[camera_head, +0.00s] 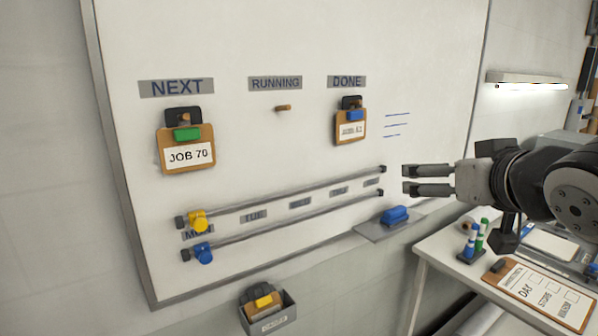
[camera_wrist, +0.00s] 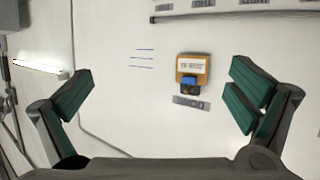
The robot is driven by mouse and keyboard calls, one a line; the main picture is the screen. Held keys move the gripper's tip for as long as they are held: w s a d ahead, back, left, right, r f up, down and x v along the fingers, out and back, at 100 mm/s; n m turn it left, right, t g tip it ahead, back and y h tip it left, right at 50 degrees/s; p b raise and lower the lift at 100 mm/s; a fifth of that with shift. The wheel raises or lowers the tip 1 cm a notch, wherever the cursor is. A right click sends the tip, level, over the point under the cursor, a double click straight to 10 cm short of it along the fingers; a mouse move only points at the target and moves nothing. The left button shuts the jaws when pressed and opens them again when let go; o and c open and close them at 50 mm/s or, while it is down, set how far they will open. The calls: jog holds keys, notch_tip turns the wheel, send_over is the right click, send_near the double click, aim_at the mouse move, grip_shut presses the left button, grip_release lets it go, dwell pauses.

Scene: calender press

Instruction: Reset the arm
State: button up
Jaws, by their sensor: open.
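My gripper (camera_head: 428,179) is open and empty. In the head view it reaches in from the right, its two fingers pointing left, in front of the right part of the whiteboard (camera_head: 300,40). In the wrist view its two fingers (camera_wrist: 160,100) stand wide apart with nothing between them but the board behind. The clipboard under DONE (camera_head: 350,129) hangs on the board to the left of my gripper in the head view. It shows upside down in the wrist view (camera_wrist: 192,68), right of the middle.
The JOB 70 clipboard (camera_head: 188,155) hangs under NEXT. The RUNNING peg (camera_head: 283,108) is bare. Two rails carry a yellow slider (camera_head: 198,220) and a blue slider (camera_head: 203,253). A blue eraser (camera_head: 395,215) lies on a ledge below my gripper. A table (camera_head: 440,250) stands at the lower right.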

jog(key=s+a+f+g+b, duration=0.1)
jog(key=s+a+f+g, duration=0.1)
jog(key=s+f+g, duration=0.2)
jog(key=s+a+f+g+b, duration=0.1)
jog(key=s+f+g, duration=0.3)
jog(key=s+f, duration=0.5)
jog(key=shift+s+a+b, duration=0.3)
jog(key=shift+s+a, duration=0.5)
jog(key=shift+s, duration=0.1)
